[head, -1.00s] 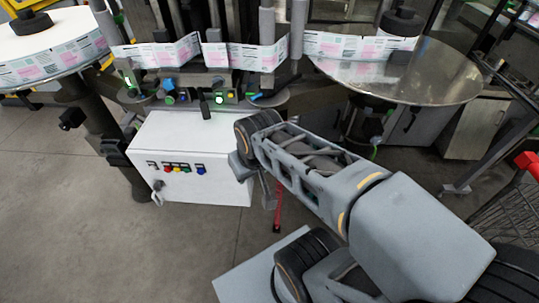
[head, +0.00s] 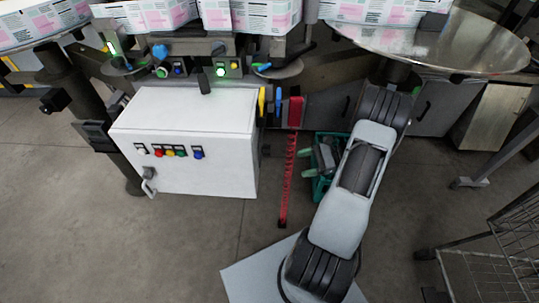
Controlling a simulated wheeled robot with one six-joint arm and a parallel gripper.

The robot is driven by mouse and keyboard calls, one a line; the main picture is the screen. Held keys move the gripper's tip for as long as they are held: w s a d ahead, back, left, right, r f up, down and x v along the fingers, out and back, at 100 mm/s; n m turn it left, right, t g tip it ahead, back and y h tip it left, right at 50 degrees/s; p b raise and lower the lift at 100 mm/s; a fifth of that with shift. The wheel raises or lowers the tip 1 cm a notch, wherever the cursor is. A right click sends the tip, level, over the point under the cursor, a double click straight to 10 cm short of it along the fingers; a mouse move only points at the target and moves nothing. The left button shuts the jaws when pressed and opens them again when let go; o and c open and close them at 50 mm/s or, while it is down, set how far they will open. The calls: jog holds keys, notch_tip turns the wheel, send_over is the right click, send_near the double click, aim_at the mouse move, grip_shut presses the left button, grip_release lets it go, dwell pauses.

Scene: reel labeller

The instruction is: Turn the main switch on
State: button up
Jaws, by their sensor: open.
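The white control cabinet (head: 205,120) stands below the labelling machine. Its front carries a row of small coloured buttons (head: 170,152) and a grey handle-like part (head: 149,183) at the lower left. A small dark part (head: 265,151) projects from the cabinet's right side; I cannot tell whether it is the main switch or what position it is in. My gripper (head: 306,166) is to the right of the cabinet, apart from it. Its two pale green fingertips point left, spread open with nothing between them.
A red upright strip (head: 288,185) stands between the cabinet and my gripper. A teal crate (head: 318,190) is behind my gripper. Yellow, blue and red items (head: 296,112) hang right of the cabinet's top. A round metal table (head: 470,50) is at upper right. Floor in front is clear.

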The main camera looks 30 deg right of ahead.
aim_at(267, 150)
jog(key=w+a+t, duration=0.1)
jog(key=w+a, duration=0.2)
jog(key=w+a+r+m+t+y, duration=0.1)
jog(key=w+a, duration=0.2)
jog(key=w+a+r+m+t, duration=0.1)
jog(key=w+a, duration=0.2)
jog(key=shift+w+a+y, duration=0.15)
jog(key=shift+a+y, duration=0.1)
jog(key=shift+y, duration=0.15)
jog(key=shift+c, duration=0.3)
jog(key=shift+t, duration=0.3)
jog(key=c, duration=0.9)
jog(key=shift+o, duration=0.2)
jog(key=shift+p, duration=0.3)
